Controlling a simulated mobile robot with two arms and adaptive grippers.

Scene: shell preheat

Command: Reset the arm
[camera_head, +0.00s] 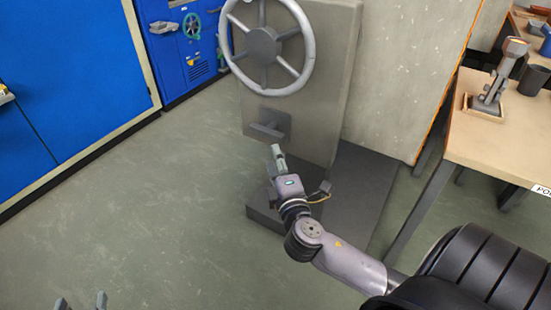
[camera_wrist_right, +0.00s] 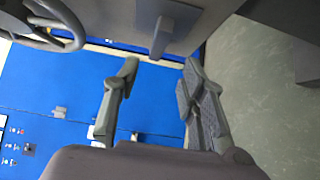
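My right arm reaches in from the lower right in the head view, with its gripper (camera_head: 277,152) just below a grey handle (camera_head: 268,126) on an upright grey panel (camera_head: 345,50). In the right wrist view the two fingers of this gripper (camera_wrist_right: 160,72) stand apart with nothing held between them. The handle (camera_wrist_right: 160,38) shows there beyond the fingertips; the exact gap is unclear. My left gripper (camera_head: 81,302) shows only as two separated fingertips at the bottom left edge of the head view, with nothing visible between them.
A grey handwheel (camera_head: 264,45) is on the panel above the handle. A dark base block (camera_head: 350,190) lies below it. A wooden table (camera_head: 495,140) with a device (camera_head: 492,85) and dark cup (camera_head: 532,80) is right. Blue cabinets (camera_head: 75,75) stand left; the floor (camera_head: 150,215) is clear.

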